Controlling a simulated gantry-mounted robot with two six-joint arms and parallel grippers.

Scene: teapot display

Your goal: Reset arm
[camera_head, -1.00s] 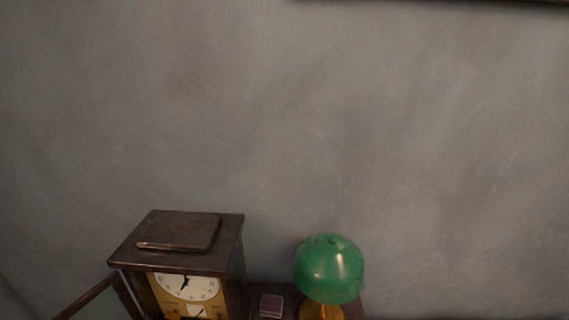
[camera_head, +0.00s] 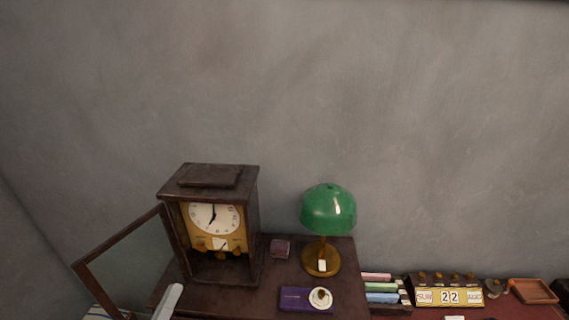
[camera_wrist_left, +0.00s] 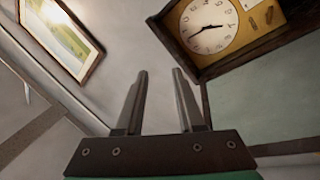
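My left gripper (camera_wrist_left: 161,72) shows from close up in the left wrist view. Its two dark fingers stand apart with nothing between them. The clock (camera_wrist_left: 222,35) is beyond the fingers, at the upper right of that view. In the head view a pale grey part, seemingly of my left arm or gripper (camera_head: 168,302), shows at the bottom edge, in front of the clock's (camera_head: 214,218) base. Most of the arm is out of frame there. My right gripper is in neither view.
The clock's glass door (camera_head: 125,265) hangs open to the left. A green lamp (camera_head: 328,210), a small box (camera_head: 280,247) and a purple case (camera_head: 295,298) stand on the dark cabinet. Books (camera_head: 382,288) and a date block (camera_head: 448,296) are at right. A framed picture (camera_wrist_left: 62,38) hangs on the wall.

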